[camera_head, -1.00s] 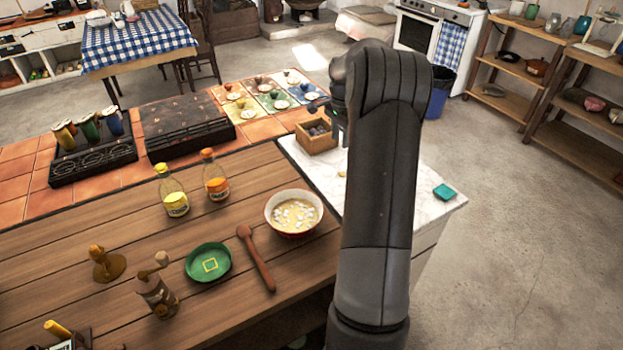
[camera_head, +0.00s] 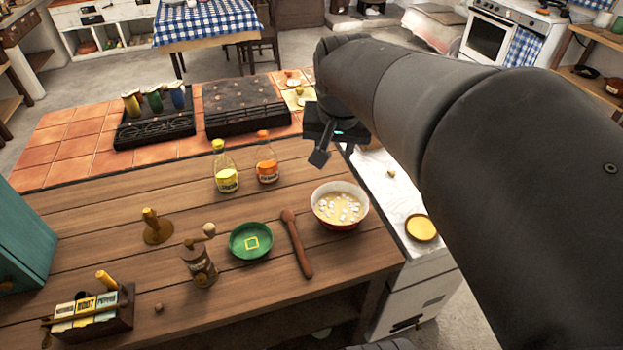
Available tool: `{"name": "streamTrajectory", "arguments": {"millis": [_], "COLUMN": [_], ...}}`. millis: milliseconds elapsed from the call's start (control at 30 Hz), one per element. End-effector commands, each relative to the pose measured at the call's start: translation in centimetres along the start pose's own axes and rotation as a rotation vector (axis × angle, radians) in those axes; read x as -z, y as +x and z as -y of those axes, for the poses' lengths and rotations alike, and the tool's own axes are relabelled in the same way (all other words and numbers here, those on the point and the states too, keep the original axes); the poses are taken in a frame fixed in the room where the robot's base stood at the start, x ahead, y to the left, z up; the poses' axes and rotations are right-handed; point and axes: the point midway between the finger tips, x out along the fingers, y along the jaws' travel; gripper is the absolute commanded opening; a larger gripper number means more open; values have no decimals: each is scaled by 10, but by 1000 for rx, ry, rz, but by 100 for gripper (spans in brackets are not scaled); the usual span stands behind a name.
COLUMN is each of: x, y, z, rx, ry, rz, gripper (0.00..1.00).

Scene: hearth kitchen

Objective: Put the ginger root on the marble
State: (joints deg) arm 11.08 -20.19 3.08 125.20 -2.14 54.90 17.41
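The white marble (camera_head: 405,196) is a counter section to the right of the wooden top, partly covered by my arm. A small tan lump (camera_head: 391,173) lies on it; it is too small to tell whether it is the ginger root. I cannot make out the ginger root anywhere else. My gripper (camera_head: 333,154) hangs over the far right of the wooden top, beyond the red-and-white bowl and left of the marble's far part. One dark finger shows clearly; the rest is dark and partly hidden, so I cannot tell its opening or whether it holds anything.
A red-and-white bowl (camera_head: 340,221) stands near the wooden top's right edge. A yellow round dish (camera_head: 421,228) sits on the marble.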

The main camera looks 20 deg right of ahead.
Motion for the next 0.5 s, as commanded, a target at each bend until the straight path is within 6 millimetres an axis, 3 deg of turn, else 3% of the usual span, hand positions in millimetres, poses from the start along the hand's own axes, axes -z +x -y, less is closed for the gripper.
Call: {"name": "streamTrajectory", "arguments": {"millis": [100, 300, 500], "x": [-41, -98, -126], "y": [-13, -19, -17], "z": [4, 4, 2], "rx": [37, 93, 122], "ry": [-120, -297, -390], "rz": [-41, -95, -126], "gripper": [38, 38, 38]}}
